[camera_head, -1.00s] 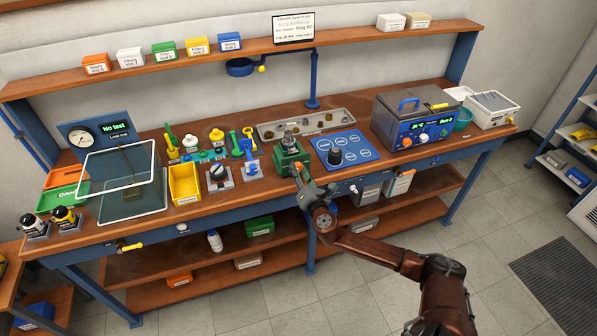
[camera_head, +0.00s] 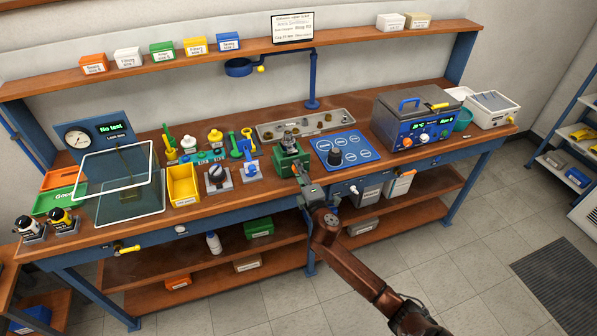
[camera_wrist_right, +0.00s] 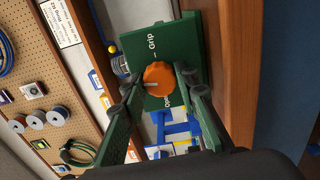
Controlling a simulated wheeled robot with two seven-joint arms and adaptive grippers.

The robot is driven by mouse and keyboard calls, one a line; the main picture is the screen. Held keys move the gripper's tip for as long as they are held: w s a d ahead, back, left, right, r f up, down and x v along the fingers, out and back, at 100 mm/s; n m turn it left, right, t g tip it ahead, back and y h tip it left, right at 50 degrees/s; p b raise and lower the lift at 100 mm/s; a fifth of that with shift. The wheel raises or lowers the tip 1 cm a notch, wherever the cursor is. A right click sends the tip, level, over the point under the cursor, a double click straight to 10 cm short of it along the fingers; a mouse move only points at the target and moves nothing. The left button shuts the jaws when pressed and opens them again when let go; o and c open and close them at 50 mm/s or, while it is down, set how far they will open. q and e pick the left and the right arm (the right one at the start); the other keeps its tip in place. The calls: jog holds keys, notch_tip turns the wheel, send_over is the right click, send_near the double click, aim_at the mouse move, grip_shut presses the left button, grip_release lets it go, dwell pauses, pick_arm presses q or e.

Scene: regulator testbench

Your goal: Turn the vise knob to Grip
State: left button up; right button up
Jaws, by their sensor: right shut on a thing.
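The green vise (camera_head: 290,157) stands at the front edge of the bench in the head view. Its orange knob (camera_wrist_right: 161,79) shows in the right wrist view on the green face, between the labels "Grip" and "Open". A pale mark on the knob points to the left in that picture, towards neither label. My right gripper (camera_wrist_right: 157,80) is shut on the knob, one finger on each side of it. In the head view the right gripper (camera_head: 299,172) is at the front of the vise. My left gripper is not in view.
A blue mat (camera_head: 368,153) with a dark round part lies right of the vise. A blue-based fixture (camera_head: 251,170) and a black-knobbed fixture (camera_head: 217,180) stand to its left. A parts tray (camera_head: 270,132) is behind it. The floor in front is clear.

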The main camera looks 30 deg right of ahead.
jog(key=m+p, duration=0.1)
jog(key=m, duration=0.3)
jog(key=shift+m, duration=0.3)
jog(key=m+p, duration=0.1)
jog(key=m, duration=0.2)
jog(key=shift+m, duration=0.4)
jog(key=m+p, duration=0.2)
jog(key=m, duration=0.1)
jog(key=shift+a+r+m, duration=0.1)
jog(key=shift+m, duration=0.2)
pick_arm(q)
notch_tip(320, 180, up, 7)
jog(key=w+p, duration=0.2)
jog(key=shift+p, duration=0.4)
pick_arm(e)
jog(key=shift+m, duration=1.9)
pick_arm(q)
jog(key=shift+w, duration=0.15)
pick_arm(e)
jog(key=shift+f, duration=0.2)
jog(key=o, duration=1.1)
jog(key=shift+r, duration=0.1)
jog(key=shift+o, duration=0.2)
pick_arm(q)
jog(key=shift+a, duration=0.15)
pick_arm(e)
jog(key=shift+s, duration=0.1)
